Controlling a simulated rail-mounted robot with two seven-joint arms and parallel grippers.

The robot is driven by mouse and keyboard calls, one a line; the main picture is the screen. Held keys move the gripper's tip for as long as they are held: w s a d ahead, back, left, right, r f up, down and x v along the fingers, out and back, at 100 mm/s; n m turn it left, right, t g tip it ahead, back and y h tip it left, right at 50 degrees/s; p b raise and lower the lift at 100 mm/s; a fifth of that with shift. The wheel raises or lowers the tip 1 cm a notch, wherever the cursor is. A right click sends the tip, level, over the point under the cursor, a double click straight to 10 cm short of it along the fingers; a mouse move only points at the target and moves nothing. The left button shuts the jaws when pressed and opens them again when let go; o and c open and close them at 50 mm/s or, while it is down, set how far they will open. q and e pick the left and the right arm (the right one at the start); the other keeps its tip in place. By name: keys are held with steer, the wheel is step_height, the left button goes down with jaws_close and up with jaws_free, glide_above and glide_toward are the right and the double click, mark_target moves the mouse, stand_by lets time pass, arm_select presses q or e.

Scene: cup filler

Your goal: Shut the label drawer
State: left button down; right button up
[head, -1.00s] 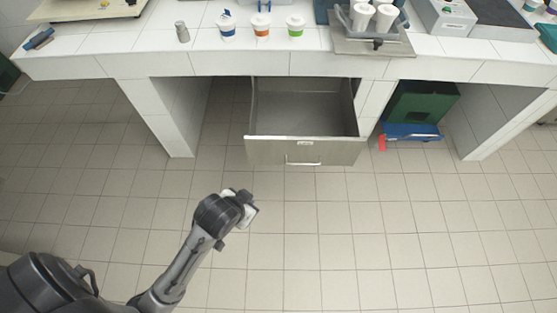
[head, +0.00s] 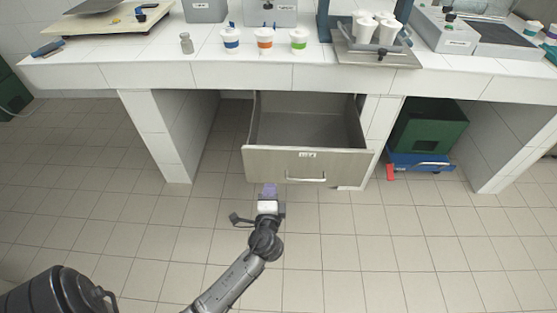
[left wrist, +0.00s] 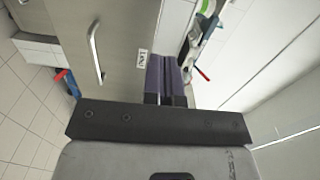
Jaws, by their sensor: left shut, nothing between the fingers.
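The label drawer (head: 265,165) hangs open under the counter, pulled out toward me and looking empty inside. Its front has a small white label and a bar handle (head: 306,180). My left gripper (head: 269,189) is shut and empty, just below the lower left part of the drawer front. In the left wrist view the purple fingers (left wrist: 165,78) are close to the drawer front (left wrist: 118,40), near its label; I cannot tell whether they touch it. My right gripper is not in view.
The white tiled counter (head: 150,72) carries several cups, a metal shaker (head: 186,43) and a cup rack. A green bin (head: 428,128) on a blue base (head: 420,162) stands under the counter to the right. The tiled floor before the drawer is clear.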

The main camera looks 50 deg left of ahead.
arm_select(q)
steer(key=b, duration=0.5)
glide_toward(274, 150)
steer(key=shift+m, duration=0.3)
steer(key=x, duration=0.6)
steer(key=shift+a+f, duration=0.1)
steer(key=shift+w+a, duration=0.45)
steer(key=shift+w, duration=0.05)
